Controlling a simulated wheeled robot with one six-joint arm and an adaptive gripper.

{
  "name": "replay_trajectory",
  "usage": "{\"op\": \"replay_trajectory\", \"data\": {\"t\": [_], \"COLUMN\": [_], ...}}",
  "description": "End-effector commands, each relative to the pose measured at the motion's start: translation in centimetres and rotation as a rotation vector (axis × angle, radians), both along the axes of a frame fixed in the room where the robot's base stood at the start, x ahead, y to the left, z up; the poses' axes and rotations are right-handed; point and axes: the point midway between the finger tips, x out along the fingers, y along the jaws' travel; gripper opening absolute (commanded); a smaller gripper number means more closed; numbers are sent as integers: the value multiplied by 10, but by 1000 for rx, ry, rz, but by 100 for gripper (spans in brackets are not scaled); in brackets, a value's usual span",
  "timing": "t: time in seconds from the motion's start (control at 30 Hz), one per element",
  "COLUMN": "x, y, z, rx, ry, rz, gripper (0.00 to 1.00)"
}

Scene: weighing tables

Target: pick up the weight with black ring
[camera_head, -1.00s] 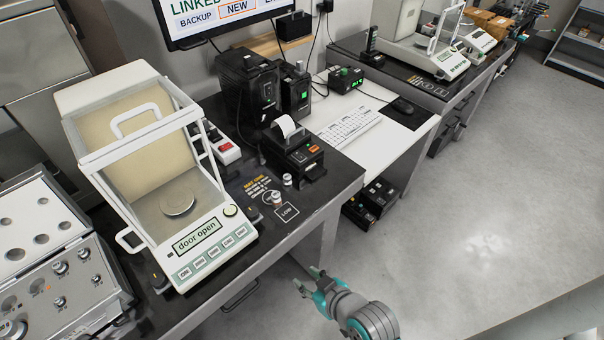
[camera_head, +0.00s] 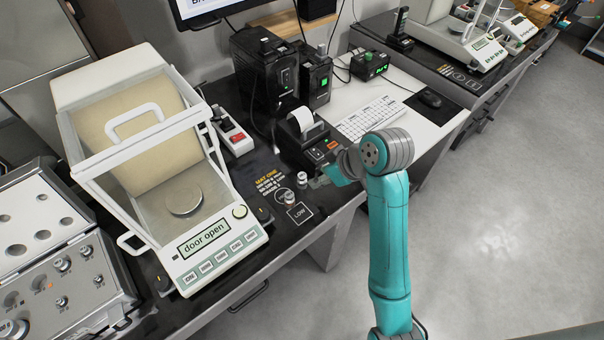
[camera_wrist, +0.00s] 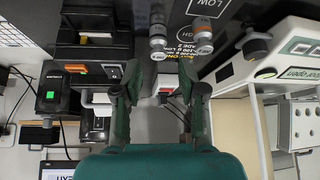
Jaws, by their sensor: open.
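Two small metal weights stand upright on the black mat by the LOW marking. The weight nearer the printer (camera_head: 302,180) is silver and shows a dark band in the wrist view (camera_wrist: 158,42). The other weight (camera_head: 290,198) has a copper-orange band, seen in the wrist view (camera_wrist: 203,37). The bands are small, so the black ring is not certain. My gripper (camera_wrist: 157,82) is open and empty, with its fingers apart. In the head view my gripper (camera_head: 338,175) is just right of the weights, touching neither, partly hidden by my wrist.
A balance (camera_head: 210,240) reading "door open" stands left of the weights, its pan (camera_head: 185,200) empty. A label printer (camera_head: 307,145) stands close behind the weights. A keyboard (camera_head: 370,118) lies farther right. A panelled case (camera_head: 70,270) is at far left. The floor at right is clear.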

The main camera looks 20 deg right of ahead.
Motion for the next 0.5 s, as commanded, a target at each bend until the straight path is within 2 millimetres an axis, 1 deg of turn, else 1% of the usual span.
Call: {"op": "replay_trajectory", "data": {"t": [0.07, 0.17, 0.4, 0.5], "x": [2, 5, 20, 25], "y": [-2, -1, 8, 11], "z": [7, 5, -24, -33], "rx": [-6, -9, -9, -8], "ry": [7, 13, 17, 15], "rz": [13, 21, 22, 23], "gripper": [41, 41, 41, 41]}}
